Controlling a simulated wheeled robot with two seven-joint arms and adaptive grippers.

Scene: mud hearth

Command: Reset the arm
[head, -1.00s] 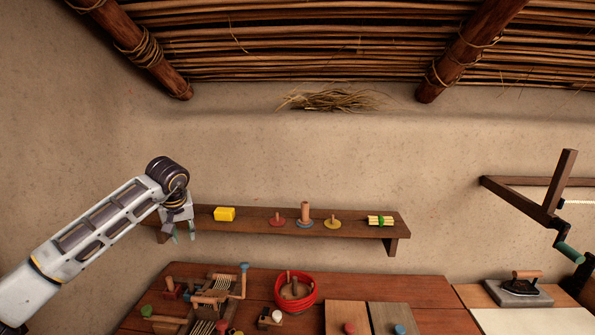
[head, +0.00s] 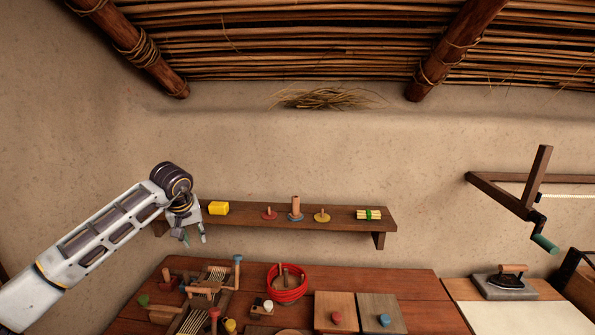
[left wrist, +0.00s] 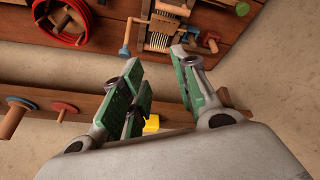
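My left arm comes in from the left in the head view. Its gripper (head: 194,238) hangs at the left end of the wall shelf (head: 345,219), fingers pointing down above the table. In the left wrist view the left gripper (left wrist: 158,75) has its green-padded fingers spread apart. Nothing shows between them. A yellow block (head: 218,208) sits on the shelf just right of the gripper. It also shows partly behind the fingers in the left wrist view (left wrist: 152,123). My right gripper is not in view.
The table (head: 420,285) holds a wooden crank device (head: 205,290), a red coil (head: 285,295) and two boards with knobs. Discs with pegs and a green-banded bundle (head: 368,214) stand on the shelf. An iron (head: 506,282) and a wall-mounted crank (head: 530,200) are at right.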

